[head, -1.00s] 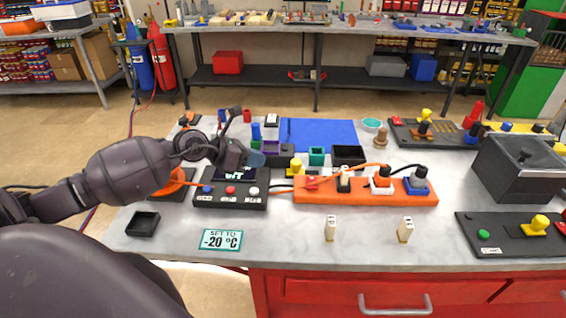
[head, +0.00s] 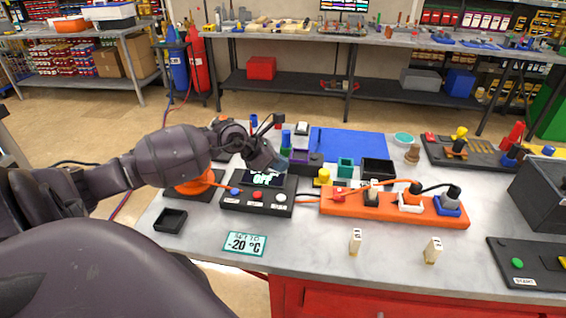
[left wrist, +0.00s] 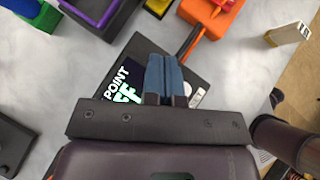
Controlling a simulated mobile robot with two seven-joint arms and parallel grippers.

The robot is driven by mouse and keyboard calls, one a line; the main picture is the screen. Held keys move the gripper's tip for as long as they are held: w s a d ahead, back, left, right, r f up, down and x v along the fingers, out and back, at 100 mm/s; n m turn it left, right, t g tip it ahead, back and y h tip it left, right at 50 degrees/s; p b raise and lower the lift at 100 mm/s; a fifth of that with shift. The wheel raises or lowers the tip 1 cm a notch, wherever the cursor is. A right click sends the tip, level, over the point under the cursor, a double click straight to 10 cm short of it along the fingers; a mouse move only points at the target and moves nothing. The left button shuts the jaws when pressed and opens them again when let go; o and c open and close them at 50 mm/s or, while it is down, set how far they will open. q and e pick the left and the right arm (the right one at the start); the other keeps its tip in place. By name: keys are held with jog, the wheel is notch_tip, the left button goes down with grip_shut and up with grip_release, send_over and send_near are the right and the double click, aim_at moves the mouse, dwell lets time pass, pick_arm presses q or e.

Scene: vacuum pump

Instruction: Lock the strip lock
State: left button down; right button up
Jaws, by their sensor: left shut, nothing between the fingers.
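An orange power strip (head: 375,206) lies on the grey bench, with a red switch (head: 339,194) at its left end and several plugs along it. I cannot tell which part is the strip lock. My left gripper (head: 283,160) is shut and empty, its blue fingers over the back right of the black control box (head: 240,203), left of the strip. In the left wrist view the closed fingers (left wrist: 166,76) partly cover the box's display, and an end of the orange strip (left wrist: 212,14) shows at the top. My right gripper is out of view.
A yellow-knobbed part (head: 323,177), a teal block (head: 346,168) and a black open box (head: 377,171) stand behind the strip. Two small cream blocks stand in front, one at the left (head: 355,242). A blue mat (head: 348,144) lies at the back.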

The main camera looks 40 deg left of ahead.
aim_at(327, 173)
pick_arm(q)
jog(key=x, duration=0.7)
jog(key=shift+w+d+f, duration=0.15)
jog(key=shift+w+d, duration=0.05)
jog(key=shift+w+d+p, duration=0.15)
jog(key=shift+w+d, duration=0.1)
jog(key=shift+w, duration=0.25)
jog(key=shift+w+d+p, duration=0.15)
jog(key=shift+w+d, duration=0.15)
jog(key=shift+w, duration=0.2)
jog(key=shift+w+d, duration=0.35)
jog(key=shift+w, duration=0.3)
jog(key=w+d, duration=0.1)
jog(key=d, duration=0.1)
jog(key=w+d, duration=0.1)
jog(key=d, duration=0.1)
jog(key=shift+w, duration=0.2)
jog(key=shift+a, duration=0.1)
